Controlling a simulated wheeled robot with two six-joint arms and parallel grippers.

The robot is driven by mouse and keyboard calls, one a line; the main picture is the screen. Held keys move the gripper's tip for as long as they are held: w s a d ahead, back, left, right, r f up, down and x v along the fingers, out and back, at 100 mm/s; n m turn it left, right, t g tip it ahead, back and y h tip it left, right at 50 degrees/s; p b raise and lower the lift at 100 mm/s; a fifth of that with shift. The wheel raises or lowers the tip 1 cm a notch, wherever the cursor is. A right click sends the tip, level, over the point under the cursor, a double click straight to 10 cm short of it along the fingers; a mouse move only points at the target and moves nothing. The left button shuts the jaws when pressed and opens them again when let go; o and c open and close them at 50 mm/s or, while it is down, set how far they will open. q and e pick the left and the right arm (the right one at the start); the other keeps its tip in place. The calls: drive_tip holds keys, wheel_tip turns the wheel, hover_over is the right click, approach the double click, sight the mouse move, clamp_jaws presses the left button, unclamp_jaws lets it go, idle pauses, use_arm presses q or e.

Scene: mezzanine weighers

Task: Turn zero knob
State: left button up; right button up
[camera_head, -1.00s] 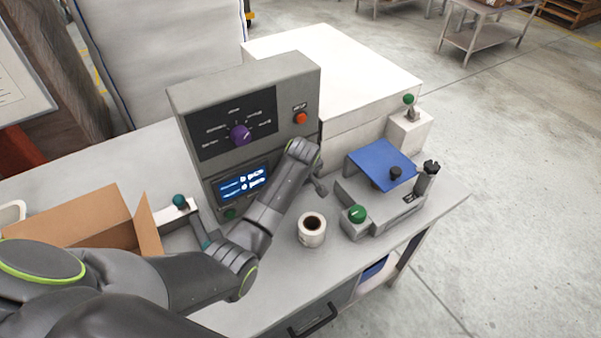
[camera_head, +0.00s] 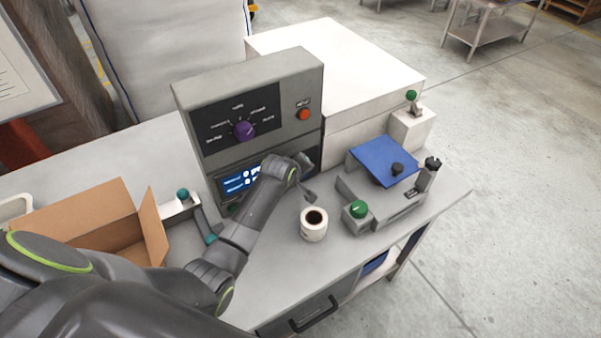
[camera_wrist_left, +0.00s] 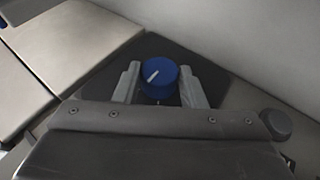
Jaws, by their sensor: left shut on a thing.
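A blue round knob (camera_wrist_left: 159,78) with a white pointer line shows in the left wrist view, between the fingers of my left gripper (camera_wrist_left: 160,88). The gripper is shut on it. The pointer line slants toward the upper right. In the head view my left gripper (camera_head: 308,166) is at the lower right of the grey control box (camera_head: 255,70), mostly hidden behind my wrist, and the blue knob is hidden there. A purple knob (camera_head: 244,130) sits higher on the box's black dial panel, apart from the gripper. My right gripper is not in view.
A lit display (camera_head: 240,180) is partly covered by my arm. A white mug (camera_head: 313,224) with dark contents stands just below my wrist. A scale with a blue plate (camera_head: 383,160) and green knob (camera_head: 358,209) is to the right. An open cardboard box (camera_head: 85,220) is at left.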

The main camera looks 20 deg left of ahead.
use_arm(q)
drive_tip(key=o, duration=1)
drive_tip(key=b+v, duration=0.1)
drive_tip(key=v, duration=1.6)
drive_tip(key=shift+s+a+r, duration=0.1)
drive_tip(key=shift+r, duration=0.05)
